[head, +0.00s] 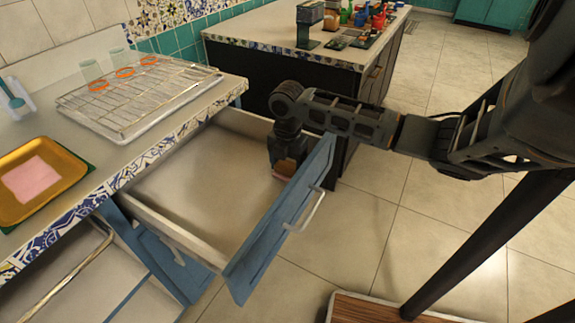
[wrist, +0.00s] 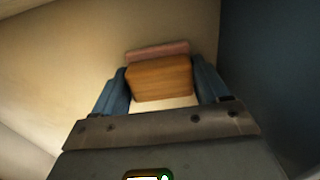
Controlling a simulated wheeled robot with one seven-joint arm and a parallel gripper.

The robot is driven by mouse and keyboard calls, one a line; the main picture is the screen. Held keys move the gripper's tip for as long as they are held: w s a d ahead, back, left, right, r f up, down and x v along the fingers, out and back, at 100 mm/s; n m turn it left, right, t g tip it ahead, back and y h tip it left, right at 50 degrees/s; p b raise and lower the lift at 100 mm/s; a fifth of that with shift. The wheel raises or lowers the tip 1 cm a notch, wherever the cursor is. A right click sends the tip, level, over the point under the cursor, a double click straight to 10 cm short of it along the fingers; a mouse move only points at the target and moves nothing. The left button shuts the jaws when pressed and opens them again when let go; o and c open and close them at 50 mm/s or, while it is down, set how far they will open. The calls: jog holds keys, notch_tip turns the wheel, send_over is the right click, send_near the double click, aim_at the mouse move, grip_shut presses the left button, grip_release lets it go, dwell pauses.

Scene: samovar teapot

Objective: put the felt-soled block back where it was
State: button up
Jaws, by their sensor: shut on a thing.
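My gripper (wrist: 160,88) is shut on a wooden block with a pinkish layer along one side, the felt-soled block (wrist: 160,78). In the wrist view the block sits between the two blue-grey fingers. In the head view my gripper (head: 287,158) points down into the open drawer (head: 170,217), near its right front corner, just behind the blue drawer front (head: 285,215). The block also shows in the head view (head: 283,170), low in the drawer. I cannot tell whether it touches the drawer floor.
The drawer is otherwise empty. The counter above it holds a wire rack (head: 135,95) with glasses and a gold tray (head: 15,205) with a pink pad. A dark island (head: 245,80) stands behind the drawer. A wood-topped piece (head: 375,308) is at the bottom.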

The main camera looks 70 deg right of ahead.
aim_at(287, 164)
jog(key=shift+f, duration=0.15)
jog(key=o, duration=1)
notch_tip(287, 164, up, 12)
jog(key=shift+r, duration=0.2)
